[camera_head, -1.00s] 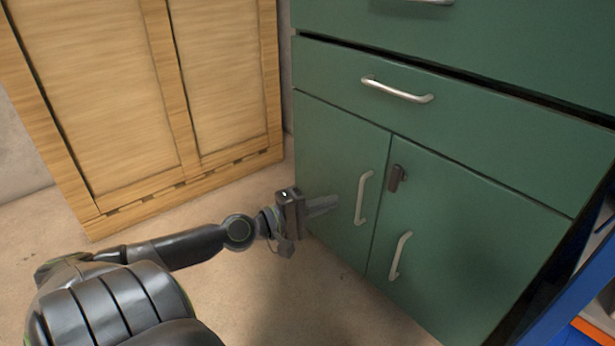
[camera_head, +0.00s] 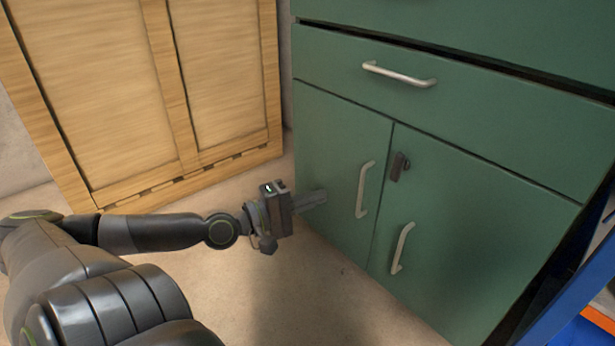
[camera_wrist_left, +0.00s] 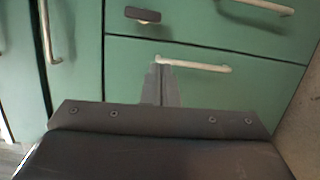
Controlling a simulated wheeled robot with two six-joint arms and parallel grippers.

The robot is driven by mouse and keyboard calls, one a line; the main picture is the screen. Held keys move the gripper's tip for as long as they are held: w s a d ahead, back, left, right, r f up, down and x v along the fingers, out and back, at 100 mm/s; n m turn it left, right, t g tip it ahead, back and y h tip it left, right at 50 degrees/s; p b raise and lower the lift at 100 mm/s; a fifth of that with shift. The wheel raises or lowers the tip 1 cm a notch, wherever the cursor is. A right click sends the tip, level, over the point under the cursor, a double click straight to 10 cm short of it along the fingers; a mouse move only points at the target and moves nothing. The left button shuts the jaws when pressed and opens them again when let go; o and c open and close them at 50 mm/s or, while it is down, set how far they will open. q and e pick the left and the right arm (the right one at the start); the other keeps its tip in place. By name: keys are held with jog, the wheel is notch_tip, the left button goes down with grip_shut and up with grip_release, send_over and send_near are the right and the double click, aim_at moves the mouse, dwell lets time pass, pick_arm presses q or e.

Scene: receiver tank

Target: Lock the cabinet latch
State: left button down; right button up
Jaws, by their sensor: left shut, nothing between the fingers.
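The green cabinet (camera_head: 450,215) has two lower doors. A small dark latch (camera_head: 400,167) sits on the right door's upper corner, beside the gap between the doors. It also shows at the top of the left wrist view (camera_wrist_left: 143,15). My left gripper (camera_head: 324,194) is shut and empty, in front of the left door and left of its handle (camera_head: 363,190). In the left wrist view the closed fingers (camera_wrist_left: 160,68) overlap one end of that handle; I cannot tell whether they touch. The latch lies beyond the fingertips, apart from them. My right gripper is not in view.
The right door has a metal handle (camera_head: 402,248). A drawer with a handle (camera_head: 399,74) is above the doors. A wooden cabinet (camera_head: 100,90) stands at the left. A blue frame (camera_head: 575,290) is at the right edge. Bare floor lies before the green cabinet.

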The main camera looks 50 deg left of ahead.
pick_arm(q)
jog(key=shift+s+a, duration=0.1)
jog(key=shift+s, duration=0.45)
jog(key=shift+r, duration=0.1)
dwell(0.3)
